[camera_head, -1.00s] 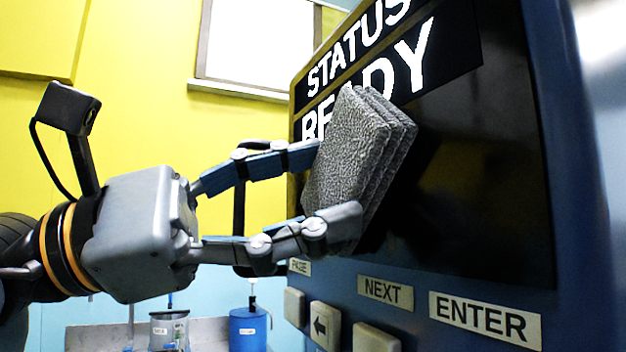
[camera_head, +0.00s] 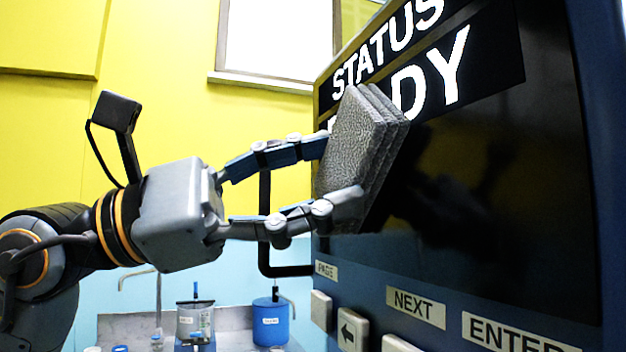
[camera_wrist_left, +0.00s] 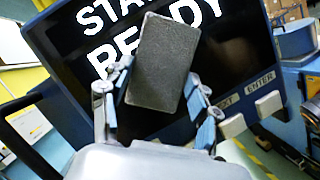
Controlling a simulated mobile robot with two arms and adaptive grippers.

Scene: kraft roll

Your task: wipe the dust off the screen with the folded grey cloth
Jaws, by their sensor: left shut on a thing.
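The folded grey cloth (camera_head: 352,143) is a thick, layered, rough-textured pad. My left gripper (camera_head: 342,168) is shut on it, with a finger at each side. The cloth is held at the left part of the dark screen (camera_head: 480,190), over the start of the word READY. I cannot tell whether it touches the glass. In the left wrist view the cloth (camera_wrist_left: 162,62) stands between the two fingers (camera_wrist_left: 158,95), in front of the screen (camera_wrist_left: 240,50). No dust is clear to me on the screen. My right gripper is not in view.
Below the screen are NEXT (camera_head: 415,307) and ENTER (camera_head: 515,335) labels and several pale buttons (camera_head: 352,328). A blue canister (camera_head: 271,322) and a clear container (camera_head: 194,320) stand on a grey counter at the lower left. A black bar (camera_head: 265,225) runs beside the panel.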

